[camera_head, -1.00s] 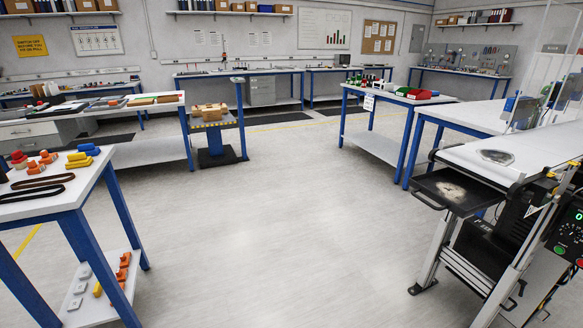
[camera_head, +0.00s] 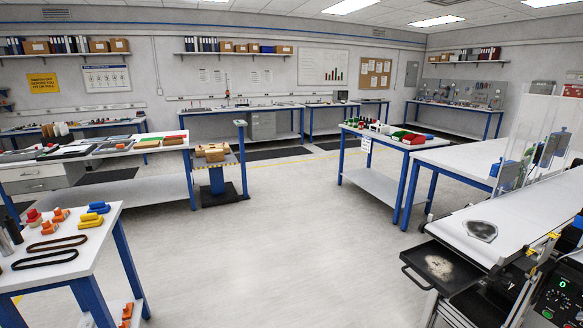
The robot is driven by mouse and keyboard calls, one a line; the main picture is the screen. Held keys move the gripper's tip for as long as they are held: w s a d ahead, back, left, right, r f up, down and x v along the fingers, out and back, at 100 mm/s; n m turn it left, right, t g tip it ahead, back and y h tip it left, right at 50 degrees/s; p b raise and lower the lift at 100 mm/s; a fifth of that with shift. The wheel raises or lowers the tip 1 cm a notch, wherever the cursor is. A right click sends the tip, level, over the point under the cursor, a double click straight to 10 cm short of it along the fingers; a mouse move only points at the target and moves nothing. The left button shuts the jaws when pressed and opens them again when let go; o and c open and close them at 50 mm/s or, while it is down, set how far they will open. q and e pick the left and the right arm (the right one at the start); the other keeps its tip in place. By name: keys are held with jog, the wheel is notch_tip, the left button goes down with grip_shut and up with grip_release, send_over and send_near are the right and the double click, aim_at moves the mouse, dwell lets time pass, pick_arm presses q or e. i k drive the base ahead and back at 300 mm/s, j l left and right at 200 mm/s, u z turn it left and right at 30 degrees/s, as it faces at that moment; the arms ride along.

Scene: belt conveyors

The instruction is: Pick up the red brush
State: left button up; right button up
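I cannot make out a red brush for certain. A small red item (camera_head: 173,137) lies near the right end of the long white bench (camera_head: 150,154) at the left, beside a blue item (camera_head: 147,144); it is too small to tell its shape. Another red object (camera_head: 34,217) stands on the near left table (camera_head: 88,255). Red bins (camera_head: 413,139) sit on the middle right table (camera_head: 372,145). Neither of my grippers is in view.
A conveyor (camera_head: 530,215) with a black tray (camera_head: 440,268) is at the right. The grey floor (camera_head: 280,240) between the tables is clear.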

aim_at(35, 219)
jog(key=u, duration=1.7)
jog(key=z, duration=2.35)
jog(key=u, duration=2.35)
